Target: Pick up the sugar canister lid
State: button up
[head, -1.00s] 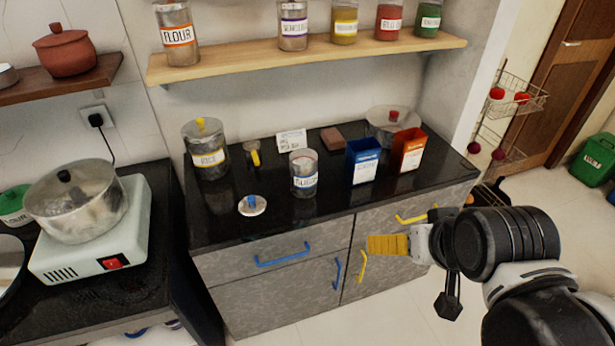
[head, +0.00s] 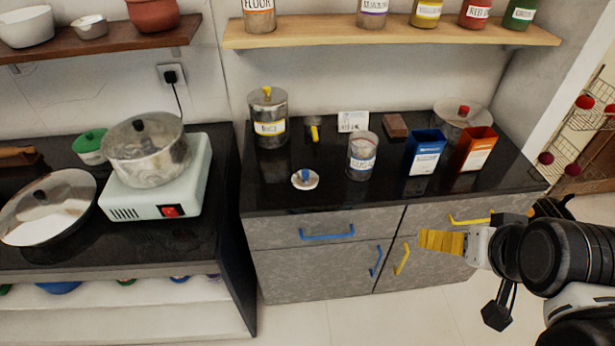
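The sugar canister lid (head: 314,182) is a small round disc with a blue knob. It lies on the black counter, knob up, left of a lidless glass canister (head: 361,148) with a blue-edged label, which I take as the sugar canister. My gripper (head: 421,241) is at the lower right, with yellow fingers pointing left. It is well apart from the lid, in front of the cabinet doors in the picture. The fingers overlap in this side view, so any gap between them is hidden. I see nothing held.
A rice canister (head: 268,105) and a yellow-handled item (head: 314,133) stand behind the lid. A blue box (head: 425,152) and an orange box (head: 474,149) stand right of the glass canister. A pot (head: 147,155) sits on the stove at left. The counter in front of the lid is clear.

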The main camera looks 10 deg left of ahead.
aim_at(302, 179)
jog(key=i+j+z, duration=0.15)
jog(key=j+z, duration=0.2)
jog(key=j, duration=0.25)
jog(key=i+j+z, duration=0.1)
jog(key=j+z, duration=0.25)
jog(key=j, duration=0.3)
jog(key=j+z, duration=0.35)
jog(key=j, duration=0.25)
